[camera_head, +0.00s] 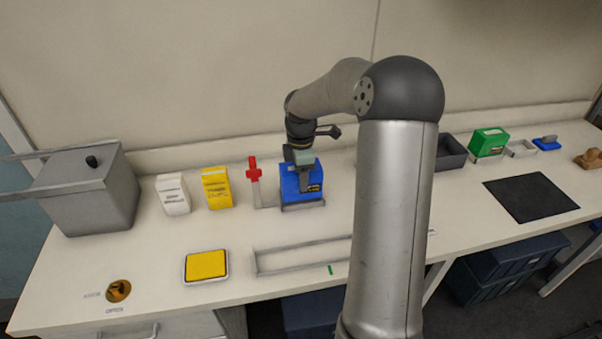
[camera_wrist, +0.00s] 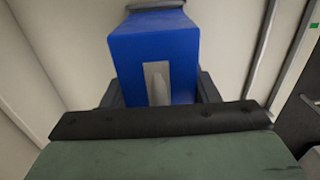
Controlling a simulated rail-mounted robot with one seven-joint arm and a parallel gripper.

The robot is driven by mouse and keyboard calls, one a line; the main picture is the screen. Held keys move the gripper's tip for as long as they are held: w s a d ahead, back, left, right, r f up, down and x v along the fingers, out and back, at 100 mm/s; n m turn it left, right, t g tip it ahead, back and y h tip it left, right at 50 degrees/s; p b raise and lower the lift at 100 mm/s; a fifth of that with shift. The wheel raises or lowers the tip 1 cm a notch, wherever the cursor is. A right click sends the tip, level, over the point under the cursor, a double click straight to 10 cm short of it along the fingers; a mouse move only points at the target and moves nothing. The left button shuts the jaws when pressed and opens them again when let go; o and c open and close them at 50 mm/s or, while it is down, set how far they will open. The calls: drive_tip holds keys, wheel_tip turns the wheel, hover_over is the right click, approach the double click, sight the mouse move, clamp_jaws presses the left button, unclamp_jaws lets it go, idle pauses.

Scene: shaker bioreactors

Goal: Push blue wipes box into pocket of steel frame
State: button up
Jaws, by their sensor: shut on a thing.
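The blue wipes box (camera_head: 294,189) stands upright on the bench in the head view, with a white opening in its top (camera_wrist: 152,50). My gripper (camera_head: 304,174) is above it, shut on the box, with a dark finger at each side of it in the wrist view (camera_wrist: 156,92). How deep the box sits in the frame's pocket cannot be told.
A white box (camera_head: 173,195) and a yellow box (camera_head: 217,188) stand to the left. A yellow pad (camera_head: 206,265) and an empty rectangular frame (camera_head: 300,256) lie in front. A green box (camera_head: 489,142) and a dark mat (camera_head: 530,197) are at the right.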

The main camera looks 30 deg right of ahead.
drive_tip(key=shift+f+b, duration=0.4)
drive_tip(key=shift+f, duration=0.9)
idle(1.8)
drive_tip(key=o, duration=1.1)
drive_tip(key=shift+r, duration=0.1)
wheel_tip(320, 180, up, 17)
drive_tip(key=shift+r+b, duration=0.1)
drive_tip(key=shift+b, duration=0.6)
